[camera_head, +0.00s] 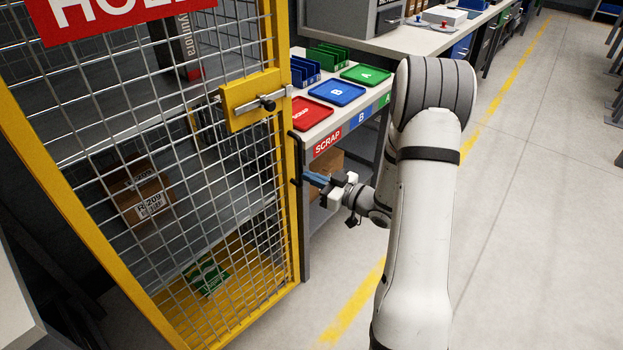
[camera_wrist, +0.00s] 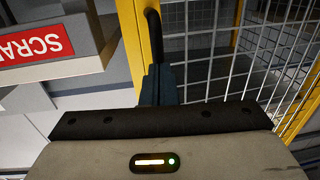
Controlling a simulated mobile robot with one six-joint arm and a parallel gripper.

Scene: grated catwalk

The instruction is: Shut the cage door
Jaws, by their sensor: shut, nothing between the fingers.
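The cage door (camera_head: 205,165) is wire mesh in a yellow frame and fills the left of the head view. A yellow latch plate (camera_head: 252,98) with a sliding bolt sits high near its right edge. A black bar handle (camera_head: 295,160) is on that edge, and it also shows in the wrist view (camera_wrist: 154,35). My gripper (camera_head: 308,178) is shut and empty, with its blue fingertips beside the handle's lower part. In the wrist view the fingertips (camera_wrist: 157,75) overlap the handle's lower end; I cannot tell if they touch. How far the door stands from its frame is unclear.
A bench with red (camera_head: 309,113), blue (camera_head: 337,92) and green (camera_head: 366,74) trays stands right behind the door edge. Boxes (camera_head: 146,197) lie behind the mesh. A pale surface (camera_head: 20,290) is at lower left. The floor (camera_head: 530,190) on the right is clear.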

